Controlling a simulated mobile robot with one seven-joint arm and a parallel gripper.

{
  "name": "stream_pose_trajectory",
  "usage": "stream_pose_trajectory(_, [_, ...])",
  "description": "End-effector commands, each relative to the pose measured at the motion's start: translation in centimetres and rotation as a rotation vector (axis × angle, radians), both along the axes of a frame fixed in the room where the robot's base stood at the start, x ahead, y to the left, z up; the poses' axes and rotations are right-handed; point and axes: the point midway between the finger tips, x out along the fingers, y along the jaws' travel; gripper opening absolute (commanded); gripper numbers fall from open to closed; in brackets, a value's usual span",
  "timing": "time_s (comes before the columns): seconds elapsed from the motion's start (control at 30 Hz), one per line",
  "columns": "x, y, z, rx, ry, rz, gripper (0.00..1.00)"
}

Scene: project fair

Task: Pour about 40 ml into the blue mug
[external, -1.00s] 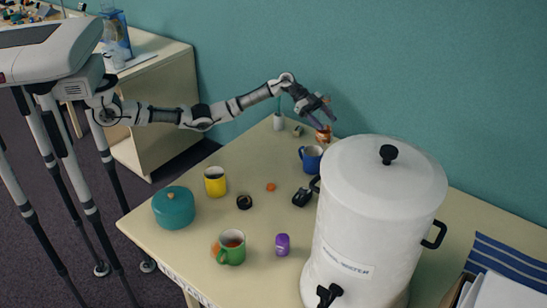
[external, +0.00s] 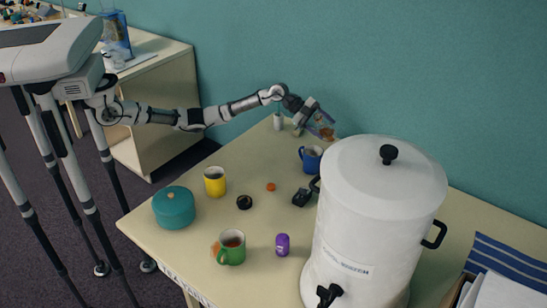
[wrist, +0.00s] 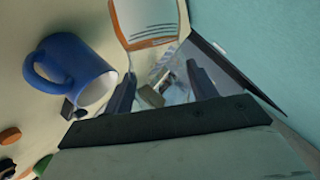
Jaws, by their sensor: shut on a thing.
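The blue mug (external: 310,158) stands upright on the table beside the white urn. In the wrist view the blue mug (wrist: 75,68) is at left, and the part of its pale inside that shows looks empty. My gripper (external: 318,113) is above and just behind the mug, near the wall. It is shut on a clear container (external: 326,131) with amber-brown liquid, which looks tilted. In the wrist view the clear container (wrist: 147,22) shows an orange-brown band and dark lines, beyond my gripper's fingers (wrist: 163,84). I cannot see any liquid falling.
The large white urn (external: 372,215) stands close right of the mug. A yellow mug (external: 215,181), teal pot (external: 174,208), green mug (external: 231,250), purple item (external: 282,245) and black object (external: 302,197) stand on the table. The teal wall is close behind.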

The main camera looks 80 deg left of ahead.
Motion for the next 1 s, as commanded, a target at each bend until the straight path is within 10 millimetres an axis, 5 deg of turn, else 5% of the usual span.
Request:
stream_pose_trajectory(0.43, [0.9,1.2,-4.8,0.223,-0.183,0.001,0.3])
stream_pose_trajectory(1.0, [1.8,2.1,-4.3,0.507,-0.424,0.001,0.3])
